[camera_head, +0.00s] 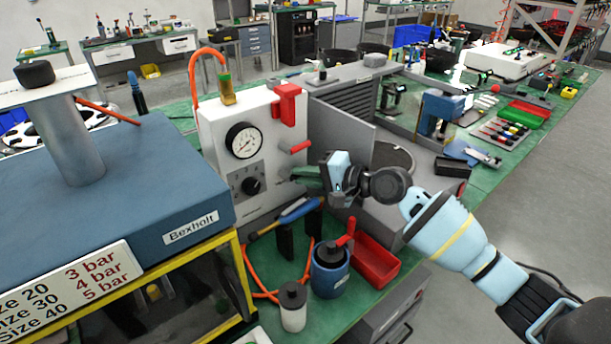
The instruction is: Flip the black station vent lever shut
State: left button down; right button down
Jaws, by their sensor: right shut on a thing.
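The pressure station is a pale grey box (271,120) with a round gauge (243,140) and a black knob (252,187) on its front. A red block-shaped part (287,104) and a red handle (300,147) are on its right side. Below them a dark lever-like piece (306,173), which looks like the vent lever, reaches toward my right gripper (328,181). My right gripper comes in from the right and is shut at the outer end of this piece. The fingers partly hide it, so its exact angle is unclear. My left gripper is not in view.
A blue-and-black canister (330,270), a white bottle (293,307) and a red tray (374,260) stand below my right gripper. A blue-handled tool (298,211) lies near the box front. A grey panel (343,133) stands behind the gripper. The blue Bexholt machine (150,190) fills the left.

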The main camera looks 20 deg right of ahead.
jog(key=shift+f+m+y, duration=0.3)
jog(key=shift+f+m, duration=0.05)
jog(key=shift+m, duration=0.15)
jog(key=shift+m+b, duration=0.3)
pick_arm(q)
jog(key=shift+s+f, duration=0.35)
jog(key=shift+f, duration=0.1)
pick_arm(e)
jog(key=c, duration=1.4)
grip_release()
jog(key=shift+r, duration=0.1)
jog(key=shift+c, duration=0.2)
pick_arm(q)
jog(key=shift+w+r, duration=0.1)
